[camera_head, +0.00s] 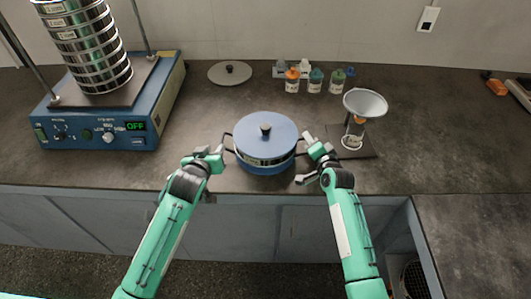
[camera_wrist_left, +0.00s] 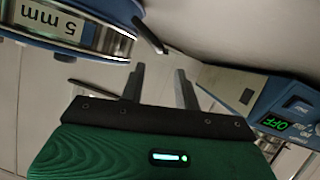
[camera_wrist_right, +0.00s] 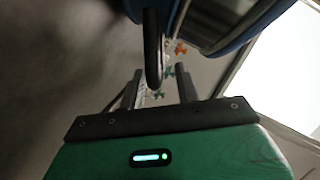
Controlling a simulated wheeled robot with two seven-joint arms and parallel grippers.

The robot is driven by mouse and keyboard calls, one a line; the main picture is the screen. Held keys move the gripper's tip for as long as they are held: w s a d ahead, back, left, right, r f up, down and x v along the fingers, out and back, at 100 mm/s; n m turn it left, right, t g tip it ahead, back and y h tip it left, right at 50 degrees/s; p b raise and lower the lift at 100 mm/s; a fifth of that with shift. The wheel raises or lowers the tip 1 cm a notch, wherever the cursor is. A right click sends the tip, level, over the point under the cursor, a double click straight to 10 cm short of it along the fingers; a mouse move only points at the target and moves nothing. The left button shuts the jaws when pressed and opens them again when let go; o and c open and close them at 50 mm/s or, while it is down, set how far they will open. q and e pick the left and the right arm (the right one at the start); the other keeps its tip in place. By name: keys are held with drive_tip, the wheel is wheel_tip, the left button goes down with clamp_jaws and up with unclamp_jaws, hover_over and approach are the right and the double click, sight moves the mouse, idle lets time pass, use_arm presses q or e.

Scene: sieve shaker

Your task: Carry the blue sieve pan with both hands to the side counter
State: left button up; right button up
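The blue sieve pan (camera_head: 266,162), with a blue lid and black knob, stands on the dark counter. Dark handles stick out on both its sides. My left gripper (camera_head: 217,156) is left of the pan. In the left wrist view its fingers (camera_wrist_left: 158,75) are apart and empty, with the left handle (camera_wrist_left: 150,36) just beyond the tips. My right gripper (camera_head: 306,158) is right of the pan. In the right wrist view its fingers (camera_wrist_right: 159,78) are apart, with the right handle (camera_wrist_right: 153,50) at the gap between the tips. The side counter (camera_head: 475,235) is at lower right.
A sieve shaker (camera_head: 110,125) reading OFF carries a sieve stack (camera_head: 95,50) at left. A grey round lid (camera_head: 230,73), several small jars (camera_head: 314,81) and a funnel stand (camera_head: 360,125) are behind and right of the pan. The counter at right is mostly clear.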

drive_tip(key=shift+s, duration=0.15)
drive_tip(key=v, duration=1.1)
drive_tip(key=shift+s+d+r, duration=0.1)
drive_tip(key=shift+s+d, duration=0.05)
drive_tip(key=shift+s, duration=0.15)
use_arm(q)
drive_tip(key=v, duration=0.4)
